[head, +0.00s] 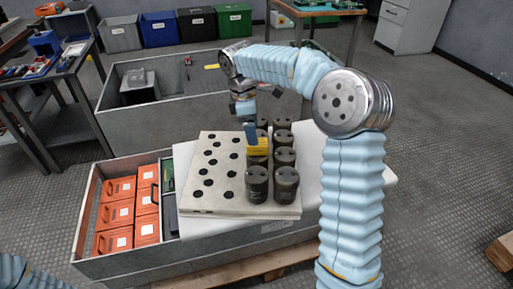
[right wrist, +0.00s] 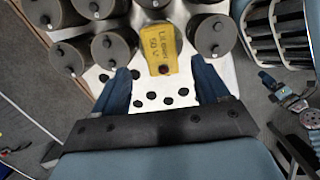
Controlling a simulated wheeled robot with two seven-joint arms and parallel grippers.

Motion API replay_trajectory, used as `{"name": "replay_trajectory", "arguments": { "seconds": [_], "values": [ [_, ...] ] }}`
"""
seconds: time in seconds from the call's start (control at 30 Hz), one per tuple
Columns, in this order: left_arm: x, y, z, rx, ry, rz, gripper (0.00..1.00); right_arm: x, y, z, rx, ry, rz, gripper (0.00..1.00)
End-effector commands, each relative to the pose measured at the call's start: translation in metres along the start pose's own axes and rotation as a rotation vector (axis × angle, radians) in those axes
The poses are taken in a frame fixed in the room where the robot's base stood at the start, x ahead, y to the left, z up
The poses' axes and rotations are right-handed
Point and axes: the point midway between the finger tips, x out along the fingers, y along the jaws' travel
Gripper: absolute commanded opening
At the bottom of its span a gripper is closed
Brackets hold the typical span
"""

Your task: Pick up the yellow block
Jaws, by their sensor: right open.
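The yellow block (head: 258,147) shows among the dark cylinders on the pale perforated board, just below my right gripper (head: 250,134). In the right wrist view, the yellow block (right wrist: 161,46) has dark lettering and a dark round spot at its near end. The blue fingers of my right gripper (right wrist: 162,68) are spread on either side of the block's near end, with a visible gap on both sides. They hold nothing. The arm and gripper partly cover the cylinders behind the block in the head view. My left gripper is out of view.
Several dark cylinders (head: 286,180) stand close around the block. The board (head: 205,205) has dark holes, its left part free of cylinders. A grey crate (head: 85,215) with orange boxes (head: 118,212) is at the left. A larger grey bin (head: 180,125) stands behind.

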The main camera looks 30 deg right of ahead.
Motion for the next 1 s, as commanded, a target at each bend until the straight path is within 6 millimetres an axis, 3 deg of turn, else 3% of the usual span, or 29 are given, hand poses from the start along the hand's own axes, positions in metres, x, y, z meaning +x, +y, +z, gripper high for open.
{"name": "replay_trajectory", "arguments": {
  "seconds": [0.5, 0.77, 1.0],
  "values": [
    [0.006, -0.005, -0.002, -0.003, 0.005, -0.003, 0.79, 0.062, -0.002, 0.006, -0.001, 0.0, -0.002, 0.74],
    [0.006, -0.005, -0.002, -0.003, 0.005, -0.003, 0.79, 0.065, -0.002, 0.006, 0.0, 0.002, 0.001, 0.74],
    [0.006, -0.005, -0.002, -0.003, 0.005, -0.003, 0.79, 0.065, -0.002, 0.006, 0.0, 0.001, 0.0, 0.38]
  ]
}}
